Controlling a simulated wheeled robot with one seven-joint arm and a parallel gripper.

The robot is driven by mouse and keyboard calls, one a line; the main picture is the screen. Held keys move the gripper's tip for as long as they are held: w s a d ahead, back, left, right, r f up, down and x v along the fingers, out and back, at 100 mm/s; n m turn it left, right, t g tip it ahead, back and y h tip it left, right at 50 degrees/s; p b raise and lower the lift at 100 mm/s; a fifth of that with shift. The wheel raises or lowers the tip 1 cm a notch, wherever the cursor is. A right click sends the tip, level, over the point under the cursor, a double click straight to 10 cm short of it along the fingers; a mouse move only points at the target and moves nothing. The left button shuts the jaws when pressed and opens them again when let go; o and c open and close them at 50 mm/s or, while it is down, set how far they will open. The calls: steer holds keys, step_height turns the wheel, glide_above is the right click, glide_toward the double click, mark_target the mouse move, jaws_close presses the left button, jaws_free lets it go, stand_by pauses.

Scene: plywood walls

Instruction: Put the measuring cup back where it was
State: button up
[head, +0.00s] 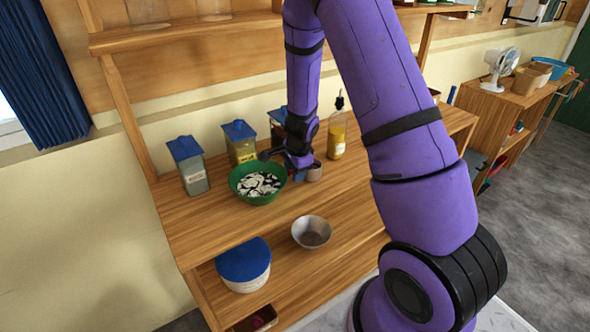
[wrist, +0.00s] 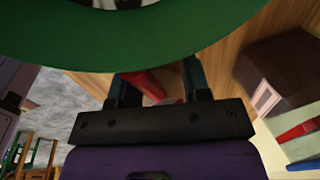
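My gripper (head: 299,168) is low over the wooden worktop, just right of a green bowl (head: 257,184) holding white and dark pieces. In the wrist view the bowl's green side (wrist: 150,50) fills the top. The two fingers of my gripper (wrist: 160,85) stand apart there. A small red thing (wrist: 145,84) shows between them, closer to the left finger, with wood visible beside it. It may be the measuring cup, but its shape is mostly hidden. A small brownish cup-like thing (head: 314,173) stands beside my gripper in the head view; I cannot tell what it is.
Blue-lidded canisters (head: 188,165) and (head: 240,142) stand behind the bowl. A bottle of yellow liquid (head: 336,135) stands to the right. A metal bowl (head: 311,232) and a blue-lidded tub (head: 243,265) are lower in front. Some worktop (head: 185,215) is free at left.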

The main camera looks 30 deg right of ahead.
steer(key=shift+r, duration=0.6)
steer(key=s+a+r+n+y, duration=0.1)
steer(key=s+a+r+n, duration=0.2)
steer(key=r, duration=0.6)
steer(key=s+a+r+n+t+y, duration=0.1)
steer(key=s+a+r+n, duration=0.15)
steer(key=s+r, duration=0.5)
steer(key=s+a+r+n+y, duration=0.1)
steer(key=s+r+n, duration=0.25)
steer(key=r, duration=0.75)
steer(key=s+a+r+n+t+h, duration=0.1)
steer(key=s+r+n, duration=0.3)
steer(key=s, duration=0.3)
steer(key=s+a+r+n+h, duration=0.1)
steer(key=s+r+n, duration=0.3)
steer(key=s, duration=0.4)
steer(key=shift+s+a+n+t+h, duration=0.2)
steer(key=shift+n+t+h, duration=0.2)
steer(key=shift+n, duration=0.3)
